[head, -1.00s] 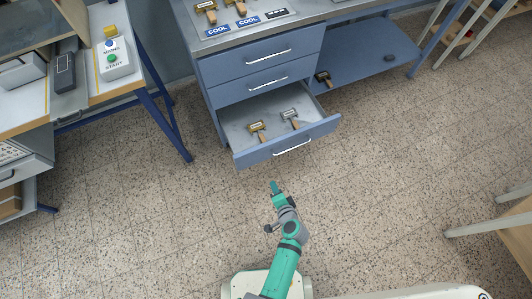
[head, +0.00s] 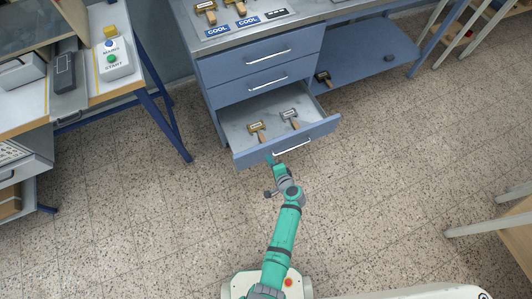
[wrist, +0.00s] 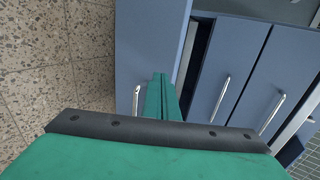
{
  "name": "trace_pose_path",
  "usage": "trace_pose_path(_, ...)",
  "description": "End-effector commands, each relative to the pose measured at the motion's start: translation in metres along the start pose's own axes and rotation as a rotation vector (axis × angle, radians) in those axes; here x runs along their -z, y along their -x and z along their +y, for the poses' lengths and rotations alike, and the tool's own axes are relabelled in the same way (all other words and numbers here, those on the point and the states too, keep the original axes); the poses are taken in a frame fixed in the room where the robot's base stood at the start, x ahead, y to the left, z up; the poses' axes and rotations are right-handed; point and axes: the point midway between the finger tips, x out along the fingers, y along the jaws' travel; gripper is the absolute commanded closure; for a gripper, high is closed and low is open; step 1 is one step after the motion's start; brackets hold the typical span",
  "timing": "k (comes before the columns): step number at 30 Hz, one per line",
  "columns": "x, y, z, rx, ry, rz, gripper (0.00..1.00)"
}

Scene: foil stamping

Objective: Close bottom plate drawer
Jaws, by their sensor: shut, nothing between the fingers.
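The bottom plate drawer (head: 246,159) of the blue cabinet is pulled out in the head view. Two stamping plates with handles, one brass-coloured (head: 257,130) and one grey (head: 290,118), lie in it. Its silver handle (head: 292,147) is on the front panel. My gripper (head: 270,158) is shut and empty, at the drawer front just left of the handle. In the wrist view the shut green fingers (wrist: 160,95) point at the drawer front (wrist: 148,40), beside its handle (wrist: 136,100). I cannot tell whether they touch the panel.
Two upper drawers (head: 262,65) are shut above. A blue lower shelf (head: 370,55) extends to the right with dark items on it. A workbench with a START button box (head: 115,65) stands at left. The floor (head: 390,190) is clear around my arm.

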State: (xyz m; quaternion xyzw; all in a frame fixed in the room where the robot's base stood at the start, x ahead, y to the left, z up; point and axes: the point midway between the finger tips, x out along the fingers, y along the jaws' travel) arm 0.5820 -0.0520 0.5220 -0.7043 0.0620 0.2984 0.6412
Motion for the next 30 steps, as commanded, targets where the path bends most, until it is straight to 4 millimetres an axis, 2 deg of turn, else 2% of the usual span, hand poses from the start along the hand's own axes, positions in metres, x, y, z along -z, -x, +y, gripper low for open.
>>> trace_pose_path(3, 0.000, -0.017, -0.009, 0.001, 0.003, -0.001, 1.00)
trace_pose_path(9, 0.000, -0.033, -0.018, 0.000, 0.002, -0.001, 1.00)
trace_pose_path(25, 0.001, -0.037, -0.021, 0.000, 0.000, 0.000, 1.00)
trace_pose_path(30, -0.001, -0.049, -0.028, 0.001, 0.003, -0.001, 1.00)
